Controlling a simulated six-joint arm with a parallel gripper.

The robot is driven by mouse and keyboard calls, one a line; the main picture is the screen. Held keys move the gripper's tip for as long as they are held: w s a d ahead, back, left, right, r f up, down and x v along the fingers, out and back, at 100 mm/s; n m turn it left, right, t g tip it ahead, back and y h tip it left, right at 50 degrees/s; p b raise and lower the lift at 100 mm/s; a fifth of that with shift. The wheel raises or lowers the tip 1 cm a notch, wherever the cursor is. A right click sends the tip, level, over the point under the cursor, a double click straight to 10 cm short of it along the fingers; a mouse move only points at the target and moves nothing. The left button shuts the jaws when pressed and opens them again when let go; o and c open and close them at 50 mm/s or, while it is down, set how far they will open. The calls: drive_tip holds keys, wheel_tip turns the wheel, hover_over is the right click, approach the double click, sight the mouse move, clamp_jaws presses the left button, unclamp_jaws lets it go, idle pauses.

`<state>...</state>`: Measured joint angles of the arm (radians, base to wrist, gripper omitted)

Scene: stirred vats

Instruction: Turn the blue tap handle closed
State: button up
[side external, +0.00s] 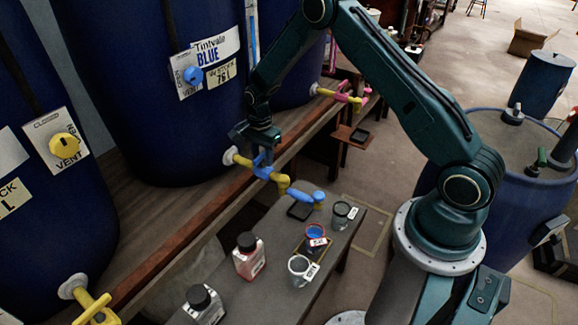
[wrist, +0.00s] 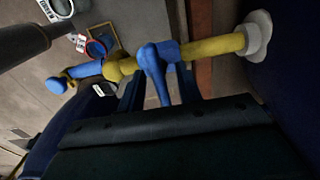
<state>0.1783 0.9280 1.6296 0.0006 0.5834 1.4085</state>
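The blue tap handle (side external: 263,171) sits on a yellow tap that sticks out from the large blue vat labelled "Tintvale BLUE" (side external: 140,90). In the wrist view the handle (wrist: 157,72) stands across the yellow pipe (wrist: 212,47), its lever pointing toward my gripper. My gripper (side external: 262,148) is directly above the tap. In the wrist view its two dark blue fingers (wrist: 160,92) are apart, one on each side of the lever, with gaps showing. The tap's blue outlet end (side external: 305,196) points away from the vat. The gripper partly hides the handle in the side view.
Below the tap, a grey bench holds a cup with blue contents (side external: 315,232), a grey cup (side external: 299,268), a dark jar (side external: 341,214) and a red bottle (side external: 249,256). A pink-handled tap (side external: 345,97) and a yellow tap (side external: 93,308) are on neighbouring vats.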

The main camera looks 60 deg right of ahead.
drive_tip(key=shift+r, duration=0.1)
wheel_tip(320, 180, up, 14)
drive_tip(key=shift+f, duration=0.2)
idle(0.7)
drive_tip(key=shift+r, duration=0.1)
wheel_tip(320, 180, up, 10)
drive_tip(key=n+t, duration=0.1)
drive_tip(key=n, duration=0.3)
hover_over(262, 153)
drive_tip(key=s+a, duration=0.3)
drive_tip(key=s, duration=0.2)
drive_tip(key=s+a+r+n+t, duration=0.25)
drive_tip(key=s+r+n, duration=0.25)
drive_tip(key=s+r, duration=0.3)
drive_tip(key=s+a+n+t, duration=0.1)
drive_tip(key=s+n, duration=0.3)
drive_tip(key=s, duration=0.5)
drive_tip(key=s+a+r+n+t, duration=0.1)
drive_tip(key=s+n, duration=0.4)
drive_tip(key=s, duration=0.5)
drive_tip(key=shift+s+a+r, duration=0.15)
drive_tip(key=shift+s+a, duration=0.05)
drive_tip(key=shift+a, duration=0.6)
